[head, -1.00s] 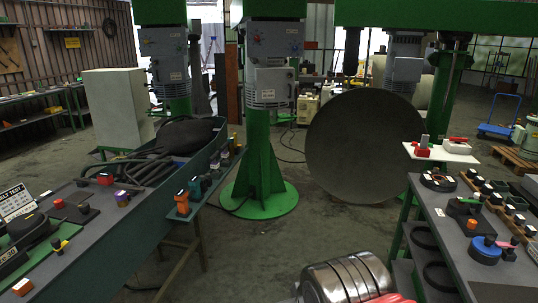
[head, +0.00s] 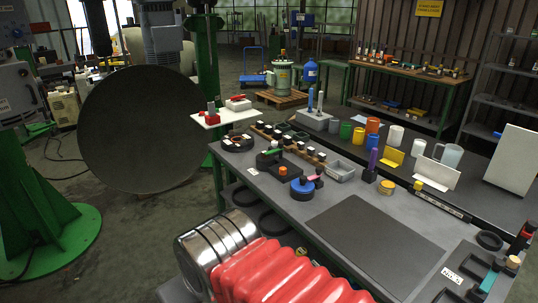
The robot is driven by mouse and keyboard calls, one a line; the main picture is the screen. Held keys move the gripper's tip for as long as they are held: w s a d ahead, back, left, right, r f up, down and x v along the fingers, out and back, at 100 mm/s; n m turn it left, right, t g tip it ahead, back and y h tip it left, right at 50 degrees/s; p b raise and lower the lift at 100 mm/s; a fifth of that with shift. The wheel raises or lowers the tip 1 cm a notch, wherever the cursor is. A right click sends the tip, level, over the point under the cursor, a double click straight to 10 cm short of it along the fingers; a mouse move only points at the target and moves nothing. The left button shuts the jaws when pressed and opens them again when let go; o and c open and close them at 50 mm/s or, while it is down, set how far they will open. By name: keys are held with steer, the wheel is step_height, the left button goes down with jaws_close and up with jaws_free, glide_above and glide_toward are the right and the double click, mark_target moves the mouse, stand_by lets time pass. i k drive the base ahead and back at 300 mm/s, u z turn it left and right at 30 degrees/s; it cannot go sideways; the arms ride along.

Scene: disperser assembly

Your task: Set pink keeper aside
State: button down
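A small pink piece (head: 313,178), likely the pink keeper, shows on the grey workbench. It sits at the right side of a blue round part (head: 302,189), on or against a dark piece. Its exact seating is too small to tell. A dark fixture with a green handle (head: 271,154) and an orange block (head: 283,171) stand just left of it. My arm, with a silver cylinder and red bellows, crosses the bottom of the head view in front of the bench. My gripper is not in view.
A dark flat mat (head: 375,232) lies bare on the bench right of the blue part. A grey bin (head: 341,171), a purple post (head: 371,163) and a yellow roll (head: 387,187) stand behind it. A white shelf (head: 226,117) is at the left end. Several cups line the back.

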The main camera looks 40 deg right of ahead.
mark_target(317, 176)
steer(key=z, duration=0.45)
steer(key=i, duration=1)
steer(key=z, duration=0.35)
